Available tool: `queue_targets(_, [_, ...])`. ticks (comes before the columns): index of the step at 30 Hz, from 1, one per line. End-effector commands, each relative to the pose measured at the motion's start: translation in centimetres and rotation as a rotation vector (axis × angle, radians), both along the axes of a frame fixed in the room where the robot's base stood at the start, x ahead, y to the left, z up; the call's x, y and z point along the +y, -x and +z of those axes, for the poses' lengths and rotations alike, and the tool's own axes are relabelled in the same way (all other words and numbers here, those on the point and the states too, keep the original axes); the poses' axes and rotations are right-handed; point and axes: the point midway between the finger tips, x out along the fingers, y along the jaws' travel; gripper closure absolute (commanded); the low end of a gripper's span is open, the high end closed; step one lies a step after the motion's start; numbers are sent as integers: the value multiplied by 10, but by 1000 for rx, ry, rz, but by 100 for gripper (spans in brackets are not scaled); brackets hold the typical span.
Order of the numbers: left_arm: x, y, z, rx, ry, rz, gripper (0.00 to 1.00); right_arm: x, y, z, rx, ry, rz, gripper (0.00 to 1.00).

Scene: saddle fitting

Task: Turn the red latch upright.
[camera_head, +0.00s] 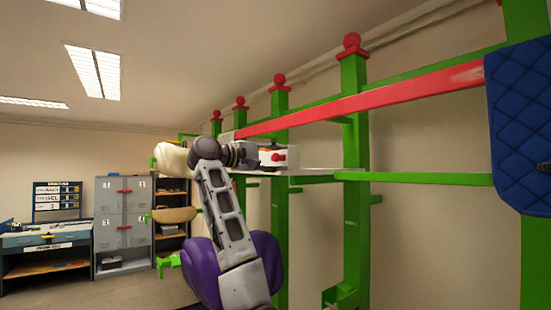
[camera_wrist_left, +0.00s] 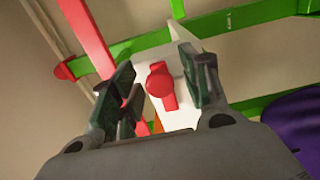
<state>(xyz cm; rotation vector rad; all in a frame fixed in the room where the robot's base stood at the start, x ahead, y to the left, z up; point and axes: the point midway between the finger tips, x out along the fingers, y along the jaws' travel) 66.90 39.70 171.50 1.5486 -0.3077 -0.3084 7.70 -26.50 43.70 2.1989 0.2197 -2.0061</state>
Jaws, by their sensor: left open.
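The red latch (camera_wrist_left: 161,86) shows in the left wrist view as a round knob with a short arm, mounted on a white block (camera_wrist_left: 180,118). The latch also shows small in the head view (camera_head: 279,157), on the white block's side. My left gripper (camera_wrist_left: 167,83) is open, with one dark finger on each side of the latch. I cannot tell whether either finger touches it. In the head view the left gripper is partly hidden by its own wrist, beside the block. My right gripper is not in view.
Green posts (camera_head: 355,130) with red knobs stand along the right wall. A long red bar (camera_head: 380,99) runs above the block. A blue quilted pad (camera_head: 520,125) hangs at the right. Purple (camera_head: 268,258) and cream (camera_head: 172,158) objects are near my arm. Grey lockers (camera_head: 123,210) stand behind.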

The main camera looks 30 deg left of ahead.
Motion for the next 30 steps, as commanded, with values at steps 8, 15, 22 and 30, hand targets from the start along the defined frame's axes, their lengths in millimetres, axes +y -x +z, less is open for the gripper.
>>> queue_targets(8, [0, 0, 0, 0, 0, 0, 75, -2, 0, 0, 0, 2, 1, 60])
queue_targets(15, [0, 0, -1, 1, 0, -1, 100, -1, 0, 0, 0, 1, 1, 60])
queue_targets(22, [0, 0, -1, -4, -16, 0, 100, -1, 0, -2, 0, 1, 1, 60])
queue_targets(30, [1, 0, -3, -40, -106, 1, 100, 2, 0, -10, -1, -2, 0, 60])
